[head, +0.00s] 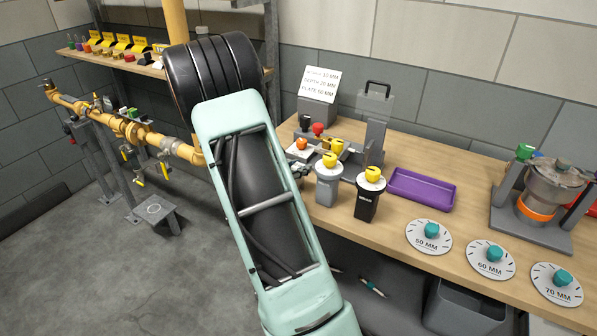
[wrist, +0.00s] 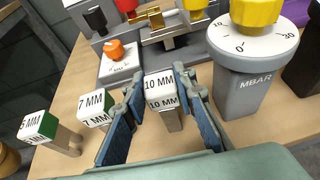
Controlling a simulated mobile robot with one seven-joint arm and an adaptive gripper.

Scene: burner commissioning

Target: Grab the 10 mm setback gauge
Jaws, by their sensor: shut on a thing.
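The 10 mm setback gauge (wrist: 161,86) has a white block top marked "10 MM" and a grey metal shank below. My gripper (wrist: 159,98) has its two blue-padded fingers on either side of this gauge and is shut on it. The gauge is upright at bench level; whether its foot touches the wood I cannot tell. In the head view my forearm hides the gauge and most of my gripper (head: 299,170).
The 7 mm gauge (wrist: 94,109) stands just left of my fingers, with the 5 mm gauge (wrist: 39,126) farther left. A grey MBAR post (wrist: 245,90) with a yellow knob stands close on the right. The orange-knobbed fixture (wrist: 117,62) is behind. A purple tray (head: 421,190) lies farther right.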

